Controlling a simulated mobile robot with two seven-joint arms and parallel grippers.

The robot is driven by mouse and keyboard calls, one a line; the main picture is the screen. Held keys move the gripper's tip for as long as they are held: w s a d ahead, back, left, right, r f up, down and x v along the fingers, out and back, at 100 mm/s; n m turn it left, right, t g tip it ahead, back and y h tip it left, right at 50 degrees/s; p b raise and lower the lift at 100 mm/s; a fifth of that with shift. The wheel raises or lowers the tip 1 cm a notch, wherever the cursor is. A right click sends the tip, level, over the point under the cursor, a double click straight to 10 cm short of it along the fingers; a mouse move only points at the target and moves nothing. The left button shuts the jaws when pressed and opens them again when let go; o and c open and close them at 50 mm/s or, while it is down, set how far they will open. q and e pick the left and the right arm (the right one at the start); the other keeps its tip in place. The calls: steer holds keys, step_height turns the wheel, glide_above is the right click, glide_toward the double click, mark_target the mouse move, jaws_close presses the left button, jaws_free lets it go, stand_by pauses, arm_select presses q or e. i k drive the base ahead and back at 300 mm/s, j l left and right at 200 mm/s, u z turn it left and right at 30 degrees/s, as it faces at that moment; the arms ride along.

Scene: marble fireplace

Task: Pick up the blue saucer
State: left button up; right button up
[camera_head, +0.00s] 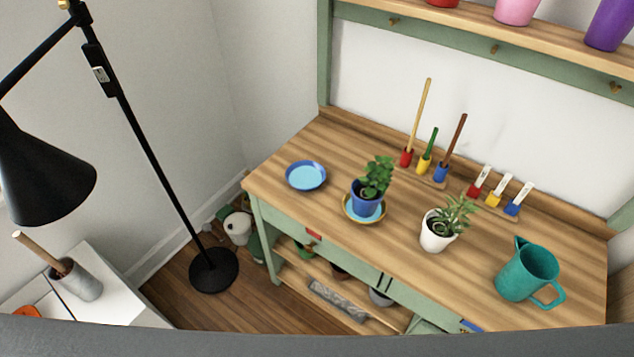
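The blue saucer (306,176) lies flat and empty on the left part of the wooden bench top (300,146), near its left front edge. It has a darker blue rim and a light blue inside. To its right, a blue pot with a leafy plant (368,190) stands on a yellow-rimmed saucer with a light blue inside (350,213). The two saucers are apart. Neither of my grippers shows in the head view.
A white potted plant (436,234) and a teal jug (525,273) stand further right. Several colored holders with tools (424,163) line the back. A black floor lamp (160,150) stands left of the bench. The bench top around the saucer is clear.

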mark_target(303, 176)
steer(key=k+l+z, duration=0.15)
steer(key=l, duration=0.2)
steer(key=k+l+z, duration=0.1)
steer(key=l, duration=0.3)
steer(key=k+l+z, duration=0.15)
steer(key=l, duration=0.25)
